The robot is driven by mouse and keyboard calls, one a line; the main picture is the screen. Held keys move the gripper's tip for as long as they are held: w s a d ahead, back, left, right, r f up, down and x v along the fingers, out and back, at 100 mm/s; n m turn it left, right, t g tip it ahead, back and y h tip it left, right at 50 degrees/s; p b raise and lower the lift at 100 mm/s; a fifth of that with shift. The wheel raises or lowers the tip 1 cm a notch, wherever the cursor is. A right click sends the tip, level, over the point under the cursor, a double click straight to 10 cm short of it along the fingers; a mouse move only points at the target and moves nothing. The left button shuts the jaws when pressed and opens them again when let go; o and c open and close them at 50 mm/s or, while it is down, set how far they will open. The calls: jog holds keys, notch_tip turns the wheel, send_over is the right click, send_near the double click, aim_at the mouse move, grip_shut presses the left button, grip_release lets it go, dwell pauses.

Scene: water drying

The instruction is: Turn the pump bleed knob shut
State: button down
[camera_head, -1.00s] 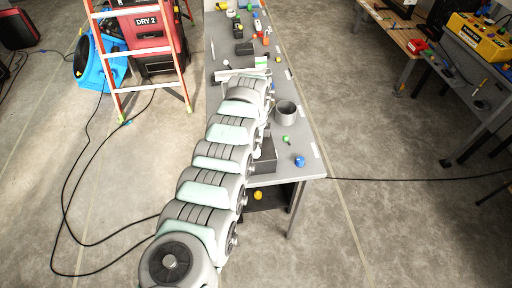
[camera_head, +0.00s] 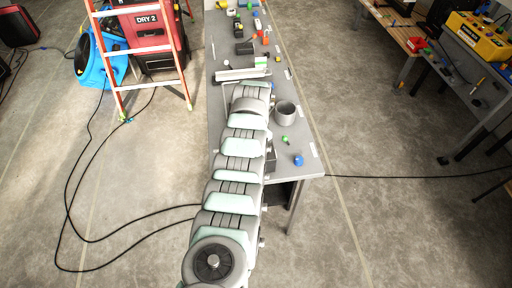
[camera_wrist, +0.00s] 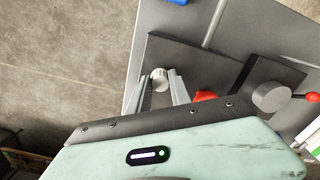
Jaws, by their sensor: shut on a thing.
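The pump bleed knob, a round silver knob (camera_wrist: 160,75), stands on a dark plate (camera_wrist: 193,60) in the wrist view. My gripper (camera_wrist: 160,82) has its two grey fingers on either side of this knob and is shut on it. Its marked face is too small to read. In the head view my arm reaches along the bench, and my wrist hides the knob and the fingertips.
A second dark block carries a grey round knob (camera_wrist: 271,97). A red ball (camera_wrist: 312,97) and another red part (camera_wrist: 205,96) are close by. On the bench (camera_head: 310,172) stand a grey cup (camera_head: 286,113) and a blue knob (camera_head: 298,160). A ladder (camera_head: 113,75) stands left.

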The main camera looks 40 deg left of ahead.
jog(key=n+b, duration=0.1)
jog(key=n, duration=0.4)
jog(key=shift+d+f, duration=0.1)
jog(key=shift+n+b, duration=0.5)
jog(key=shift+n, duration=1.6)
jog(key=c, duration=1.2)
grip_release()
notch_tip(320, 180, up, 11)
